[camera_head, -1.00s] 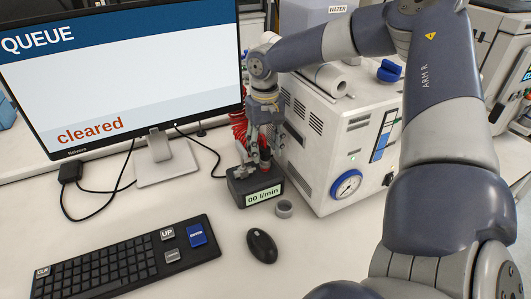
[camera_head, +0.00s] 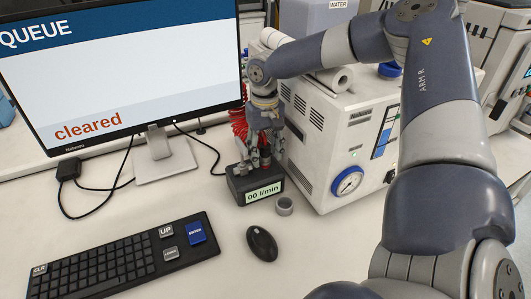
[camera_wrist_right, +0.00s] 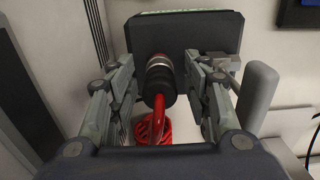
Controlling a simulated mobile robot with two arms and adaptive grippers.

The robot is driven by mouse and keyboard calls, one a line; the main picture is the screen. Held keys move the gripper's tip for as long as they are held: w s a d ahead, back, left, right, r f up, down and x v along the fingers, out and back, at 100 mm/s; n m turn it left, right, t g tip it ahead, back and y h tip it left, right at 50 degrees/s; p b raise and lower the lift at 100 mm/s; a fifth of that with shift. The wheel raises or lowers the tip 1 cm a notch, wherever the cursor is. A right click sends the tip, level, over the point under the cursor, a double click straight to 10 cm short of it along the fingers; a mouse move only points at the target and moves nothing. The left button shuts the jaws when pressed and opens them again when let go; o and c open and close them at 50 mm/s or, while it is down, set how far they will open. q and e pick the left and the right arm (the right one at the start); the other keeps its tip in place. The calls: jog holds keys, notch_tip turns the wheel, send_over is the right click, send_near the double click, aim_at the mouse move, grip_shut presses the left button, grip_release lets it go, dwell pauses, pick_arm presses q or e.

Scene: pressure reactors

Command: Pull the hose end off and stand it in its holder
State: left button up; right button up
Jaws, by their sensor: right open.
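The hose end (camera_wrist_right: 160,82), black with a silver collar and a red hose, sits on top of a dark box (camera_head: 240,188) reading "00 l/min". It shows partly between the fingers in the head view (camera_head: 265,158). My right gripper (camera_head: 262,160) is open around it, with one finger on each side and visible gaps in the right wrist view (camera_wrist_right: 165,88). A short grey ring-shaped cup (camera_head: 285,206) stands right of the box. A grey upright post (camera_wrist_right: 258,97) stands beside the box; I cannot tell which is the holder. My left gripper is out of view.
A white machine with a gauge (camera_head: 347,182) stands close on the right. The monitor (camera_head: 120,75) stands left, with the keyboard (camera_head: 120,262) and mouse (camera_head: 262,244) in front. Coiled red hose (camera_wrist_right: 153,128) lies behind the box. The bench right of the mouse is clear.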

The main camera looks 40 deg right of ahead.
aim_at(265, 144)
dwell(0.6)
grip_shut()
jog(key=shift+r+p, duration=2.55)
jog(key=shift+r, duration=0.45)
